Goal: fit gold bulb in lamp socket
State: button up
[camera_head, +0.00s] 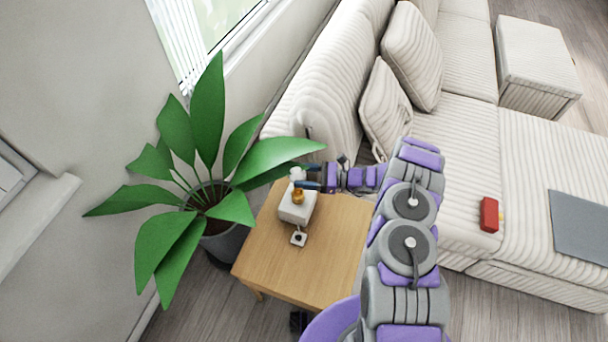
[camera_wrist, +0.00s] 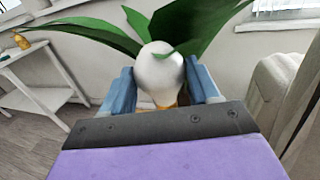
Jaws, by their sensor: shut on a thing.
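A white round bulb (camera_head: 297,174) is between the fingers of my gripper (camera_head: 309,177), over a white block-shaped lamp base (camera_head: 296,212) on the wooden side table. A gold part (camera_head: 298,196) shows between the bulb and the base's top; I cannot tell whether it belongs to the bulb or the socket. In the wrist view the white bulb (camera_wrist: 160,70) sits between the two blue fingertips of my gripper (camera_wrist: 160,84), with gold below it. My gripper is shut on the bulb. The contact between bulb and socket is hidden.
A potted plant (camera_head: 207,200) spreads leaves close to the lamp and gripper. A small white piece (camera_head: 299,237) lies in front of the base. The wooden side table (camera_head: 325,255) is otherwise clear. A striped sofa (camera_head: 455,150) holds a red object (camera_head: 489,214).

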jog(key=shift+f+b, duration=2)
jog(key=shift+f, duration=1.3)
jog(key=o, duration=1.2)
jog(key=shift+d, duration=0.1)
jog(key=d+p, duration=0.1)
jog(key=d, duration=0.4)
jog(key=s+d+p, duration=0.1)
jog(key=d, duration=0.5)
jog(key=d+p, duration=0.1)
jog(key=d, duration=0.5)
jog(key=shift+s+d+f, duration=0.1)
jog(key=shift+s+d, duration=0.05)
jog(key=shift+s, duration=0.1)
